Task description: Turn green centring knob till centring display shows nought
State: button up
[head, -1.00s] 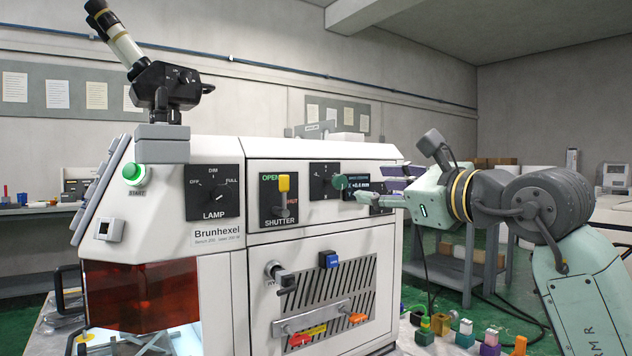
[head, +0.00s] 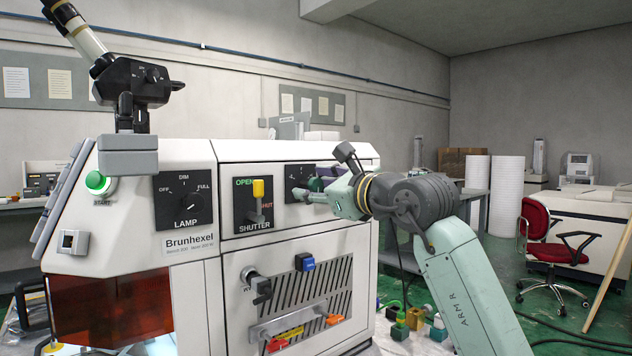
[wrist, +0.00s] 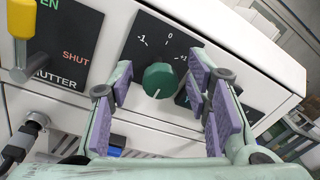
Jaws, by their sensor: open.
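The green centring knob (wrist: 159,80) sits on a black dial plate with -1, 0 and +1 marks in the wrist view. Its white mark points down, slightly left. In the head view the knob (head: 316,184) is small and partly covered by my gripper. My gripper (wrist: 160,75) is open, its purple-padded fingers either side of the knob in the picture; I cannot tell whether they touch it. In the head view my gripper (head: 318,188) is at the machine's upper front panel. The centring display is mostly hidden behind the right finger, and its reading cannot be read.
The yellow shutter lever (wrist: 20,18) stands out left of the knob. The lamp knob (head: 190,202) is farther left. Below are a grey fitting (wrist: 35,120) and a blue part (head: 305,262). Coloured blocks (head: 415,318) stand low right of the machine.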

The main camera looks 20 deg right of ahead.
jog(key=shift+w, duration=0.1)
grip_shut()
dwell(0.6)
